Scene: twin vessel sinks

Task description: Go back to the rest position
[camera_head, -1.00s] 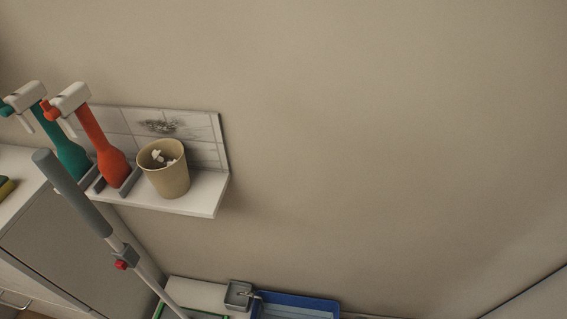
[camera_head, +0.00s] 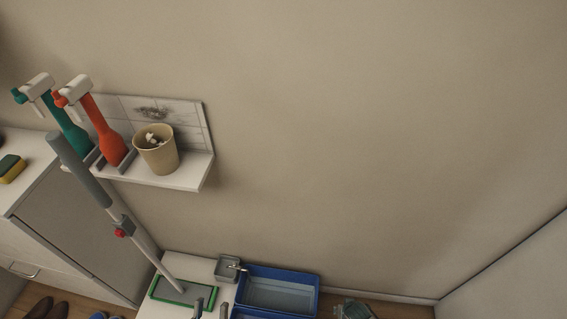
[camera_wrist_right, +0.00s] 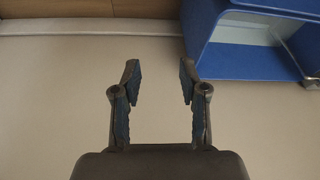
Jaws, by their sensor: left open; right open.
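My left gripper (camera_head: 210,307) shows only at the bottom edge of the head view, as two grey fingertips set apart with nothing between them. It is in front of the white counter, near the mop's green-edged head; the rest of it is cut off. My right gripper (camera_wrist_right: 160,82) shows in the right wrist view with its two fingers spread and empty. Beyond it are a plain pale surface and a blue basin (camera_wrist_right: 245,62) at the upper right. I cannot make out the right gripper in the head view.
A wall shelf (camera_head: 190,177) holds a beige cup (camera_head: 157,153), a red spray bottle (camera_head: 105,130) and a green one (camera_head: 72,132). A mop (camera_head: 122,222) leans across the left. Blue basins (camera_head: 278,275) stand below the wall. The right side is open.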

